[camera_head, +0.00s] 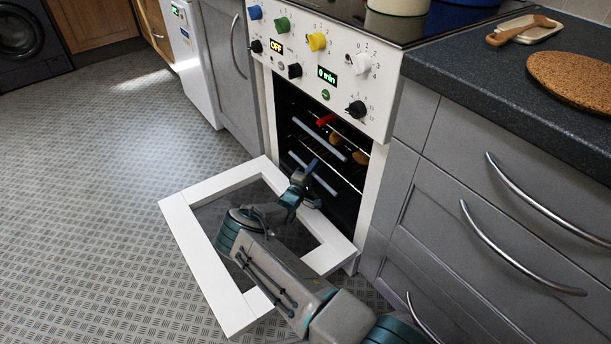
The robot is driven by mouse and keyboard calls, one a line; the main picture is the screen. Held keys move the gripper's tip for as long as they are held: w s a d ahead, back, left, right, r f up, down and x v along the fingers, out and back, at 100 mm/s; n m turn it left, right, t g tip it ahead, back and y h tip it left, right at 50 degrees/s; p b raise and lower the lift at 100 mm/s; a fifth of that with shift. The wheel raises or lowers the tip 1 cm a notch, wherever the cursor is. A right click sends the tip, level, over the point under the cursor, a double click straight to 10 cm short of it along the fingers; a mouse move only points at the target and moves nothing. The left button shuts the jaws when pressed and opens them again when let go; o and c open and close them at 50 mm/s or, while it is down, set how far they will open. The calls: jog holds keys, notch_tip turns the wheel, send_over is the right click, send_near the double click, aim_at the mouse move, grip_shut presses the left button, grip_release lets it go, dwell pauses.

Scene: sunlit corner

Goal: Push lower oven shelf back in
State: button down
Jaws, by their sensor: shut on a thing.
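The oven (386,95) stands open, its white-framed door (190,235) folded down flat with a dark glass middle. The lower oven shelf (326,185) shows as a pale front bar inside the dark cavity, below a second bar. My gripper (310,168) reaches over the open door to the cavity mouth and is shut on the front bar of the lower shelf. The fingertips are small and partly hidden by the wrist. How far the lower shelf sticks out is hard to tell.
The upper shelf (318,138) carries a red thing (326,120) and brownish food-like pieces (361,157). Grey drawers (480,190) with curved handles stand close on the right. Pots stand on the hob above. The patterned floor (90,200) on the left is clear.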

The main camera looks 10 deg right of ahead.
jog(key=shift+w+d+r, duration=0.15)
jog(key=shift+w+d, duration=0.5)
jog(key=shift+d, duration=0.5)
jog(key=c, duration=1.5)
grip_release()
jog(key=shift+w+d, duration=0.1)
jog(key=shift+c, duration=0.2)
jog(key=shift+o, duration=0.5)
jog(key=shift+d, duration=0.25)
jog(key=p+v, duration=0.2)
jog(key=v, duration=0.5)
jog(key=p+v, duration=0.2)
jog(key=v, duration=0.5)
jog(key=shift+f, duration=0.2)
jog(key=shift+w+r, duration=0.1)
jog(key=shift+r, duration=0.05)
